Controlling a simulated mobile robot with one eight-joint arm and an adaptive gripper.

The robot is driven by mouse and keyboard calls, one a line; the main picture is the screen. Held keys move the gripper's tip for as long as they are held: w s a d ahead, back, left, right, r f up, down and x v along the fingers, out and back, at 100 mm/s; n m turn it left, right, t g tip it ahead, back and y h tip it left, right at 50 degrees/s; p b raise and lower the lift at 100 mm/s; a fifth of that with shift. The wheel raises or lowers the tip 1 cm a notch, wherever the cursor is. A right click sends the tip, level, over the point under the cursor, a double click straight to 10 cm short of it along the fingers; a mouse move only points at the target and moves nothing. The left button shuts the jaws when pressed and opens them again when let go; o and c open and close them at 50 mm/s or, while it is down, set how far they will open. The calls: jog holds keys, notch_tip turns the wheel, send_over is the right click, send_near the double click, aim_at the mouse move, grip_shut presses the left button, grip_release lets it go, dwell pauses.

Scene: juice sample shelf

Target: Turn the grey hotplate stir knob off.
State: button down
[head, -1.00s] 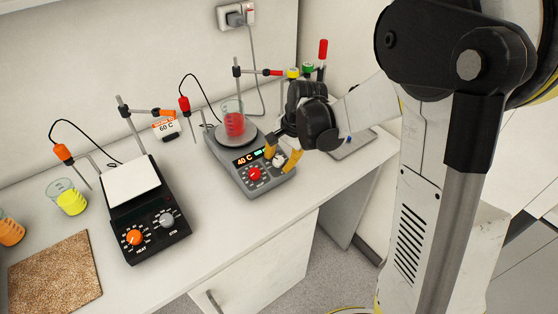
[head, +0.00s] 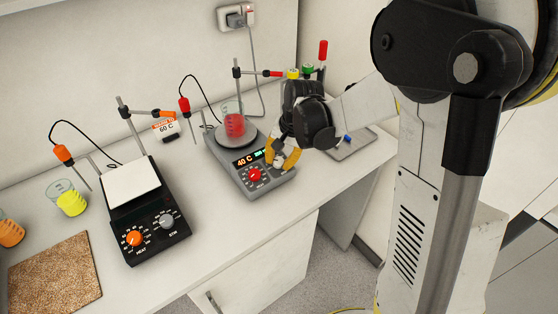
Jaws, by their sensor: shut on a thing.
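The grey hotplate (head: 237,179) stands on the bench in the middle. Its display reads 40 C, with green characters beside it that are too small to read. Its red knob (head: 254,174) is on the left of the front panel. The stir knob (head: 279,162) is to the right of it, pale and mostly hidden between my fingers. My gripper (head: 281,160), with yellow fingertips, points down over the panel and is shut on the stir knob. The knob's pointer and setting cannot be made out.
A beaker of red liquid (head: 234,125) stands on the grey hotplate. A black hotplate (head: 155,235) with orange and grey knobs stands to the left. Stands with probes rise behind both. A flat grey device (head: 352,145) lies to the right.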

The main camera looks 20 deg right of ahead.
jog(key=n, duration=0.4)
jog(key=shift+n+h, duration=0.4)
jog(key=shift+n, duration=1.7)
jog(key=c, duration=1.4)
grip_release()
jog(key=shift+o, duration=0.2)
jog(key=v, duration=1.2)
jog(key=shift+r, duration=0.1)
